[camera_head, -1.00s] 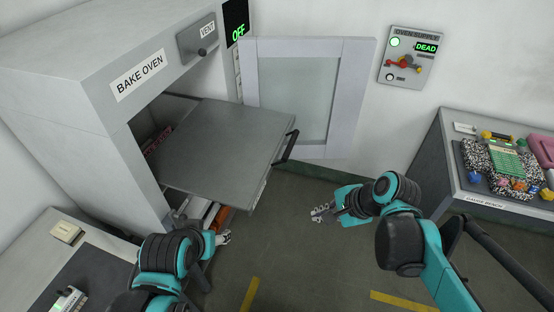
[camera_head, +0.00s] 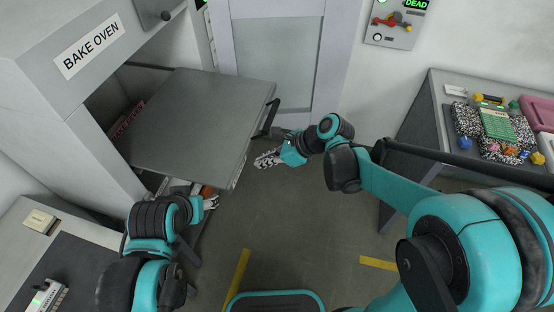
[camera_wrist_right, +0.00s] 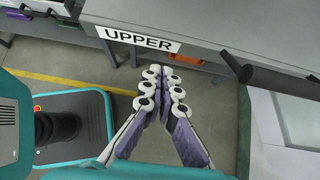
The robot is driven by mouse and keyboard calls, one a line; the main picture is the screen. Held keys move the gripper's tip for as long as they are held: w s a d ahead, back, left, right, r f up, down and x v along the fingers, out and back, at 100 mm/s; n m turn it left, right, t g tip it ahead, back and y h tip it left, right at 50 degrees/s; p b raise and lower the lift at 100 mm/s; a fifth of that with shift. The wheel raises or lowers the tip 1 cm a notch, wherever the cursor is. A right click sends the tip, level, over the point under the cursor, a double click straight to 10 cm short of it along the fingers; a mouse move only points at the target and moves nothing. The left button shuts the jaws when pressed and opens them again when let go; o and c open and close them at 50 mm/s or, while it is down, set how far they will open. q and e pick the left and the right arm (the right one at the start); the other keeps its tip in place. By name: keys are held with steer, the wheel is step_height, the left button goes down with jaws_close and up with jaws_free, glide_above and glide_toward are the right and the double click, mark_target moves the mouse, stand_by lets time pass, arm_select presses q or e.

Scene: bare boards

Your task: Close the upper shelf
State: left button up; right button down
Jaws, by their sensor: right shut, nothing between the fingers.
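The upper shelf (camera_head: 200,118) is a flat grey tray pulled far out of the oven marked BAKE OVEN (camera_head: 90,50). A dark bar handle (camera_head: 268,118) stands off its outer edge. In the right wrist view the shelf's front (camera_wrist_right: 215,55) carries an UPPER label, with the handle (camera_wrist_right: 275,80) at the right. My right gripper (camera_head: 262,161) is shut and empty, just outside the shelf's front edge and apart from the handle; its fingertips also show in the wrist view (camera_wrist_right: 164,72). My left gripper (camera_head: 212,202) is below the shelf's near corner; its jaws are too small to read.
A side bench (camera_head: 440,120) with several coloured items is at the right. A counter (camera_head: 75,255) is at the lower left. The floor between is clear.

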mark_target(138, 134)
steer(key=shift+w+a+r, duration=0.1)
steer(key=shift+w+a, duration=0.15)
steer(key=shift+a, duration=0.55)
steer(key=shift+w+a, duration=0.25)
steer(key=shift+a, duration=0.55)
steer(key=shift+a, duration=0.1)
steer(key=shift+w+a, duration=0.1)
steer(key=shift+a, duration=0.15)
steer(key=w+a, duration=0.3)
steer(key=a, duration=0.8)
steer(key=w+a+p, duration=0.1)
steer(key=w+a, duration=0.3)
steer(key=a, duration=0.8)
steer(key=w+a+p, duration=0.1)
steer(key=w+a, duration=0.3)
steer(key=a, duration=0.8)
steer(key=shift+w, duration=0.2)
steer(key=shift+a+r, duration=0.1)
steer(key=shift+a, duration=0.05)
